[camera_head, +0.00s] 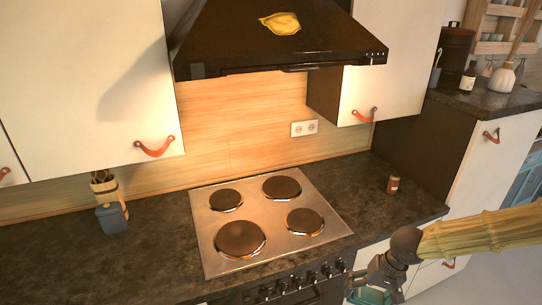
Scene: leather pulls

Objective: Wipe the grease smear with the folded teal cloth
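A yellow smear (280,23), the grease, is on the sloping front of the black range hood (225,45), near the top of the view. My gripper (370,286) is at the bottom edge, right of centre, in front of the counter and low by the oven front. It appears shut on the folded teal cloth (368,298). Only a small teal part shows below the fingers, and the picture's edge cuts off the rest. The gripper and cloth are well apart from the smear, below and to the right of it.
A steel hob (262,190) with dark round plates lies below the hood. White cupboards (85,75) flank the hood. Counter between these is clear.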

